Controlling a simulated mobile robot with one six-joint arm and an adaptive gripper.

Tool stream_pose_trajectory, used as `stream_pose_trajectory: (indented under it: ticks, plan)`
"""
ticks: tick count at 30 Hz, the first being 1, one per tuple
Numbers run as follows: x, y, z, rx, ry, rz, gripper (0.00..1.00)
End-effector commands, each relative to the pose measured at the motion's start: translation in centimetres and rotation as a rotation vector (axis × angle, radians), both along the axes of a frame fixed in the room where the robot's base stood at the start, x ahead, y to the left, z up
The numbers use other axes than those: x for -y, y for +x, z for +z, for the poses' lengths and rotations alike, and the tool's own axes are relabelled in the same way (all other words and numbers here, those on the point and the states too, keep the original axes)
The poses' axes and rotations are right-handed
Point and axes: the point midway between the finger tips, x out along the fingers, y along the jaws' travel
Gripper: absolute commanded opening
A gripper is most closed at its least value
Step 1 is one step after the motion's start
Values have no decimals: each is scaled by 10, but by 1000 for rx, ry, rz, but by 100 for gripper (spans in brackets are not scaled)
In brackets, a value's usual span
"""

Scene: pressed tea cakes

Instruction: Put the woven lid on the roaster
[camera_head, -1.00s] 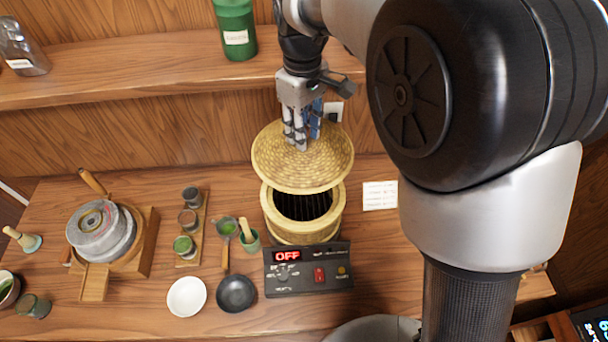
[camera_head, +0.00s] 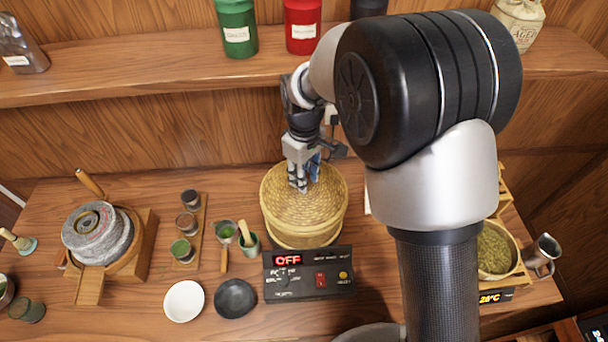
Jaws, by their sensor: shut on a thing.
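The woven lid (camera_head: 318,209) is a round straw-coloured disc. It lies over the mouth of the roaster (camera_head: 306,237) and hides the dark grille inside. It looks level and about centred; whether its rim touches all round I cannot tell. The roaster is a round woven drum behind a black control panel (camera_head: 308,273) that reads OFF. My gripper (camera_head: 302,184) points down at the middle of the lid, its fingers shut on the lid's top. The gripped part is hidden by the fingers.
A stone mill (camera_head: 98,235) stands at the left. Small cups on a wooden strip (camera_head: 201,231), a white bowl (camera_head: 185,301) and a dark pan (camera_head: 235,298) lie left of the panel. A shelf (camera_head: 165,70) with canisters runs behind. A basket of leaves (camera_head: 494,249) is at the right.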

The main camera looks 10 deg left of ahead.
Motion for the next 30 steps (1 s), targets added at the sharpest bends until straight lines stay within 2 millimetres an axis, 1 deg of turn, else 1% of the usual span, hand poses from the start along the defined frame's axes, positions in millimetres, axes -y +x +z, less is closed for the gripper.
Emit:
stream_pose_trajectory:
  ticks: [5,18,19,27,30]
  plan:
    - [0,0,1,1,0,0,0]
    - [0,0,-11,1,0,0,0]
    - [0,0,-11,1,0,0,27]
    - [0,0,-10,1,0,0,45]
    - [0,0,-10,1,0,0,46]
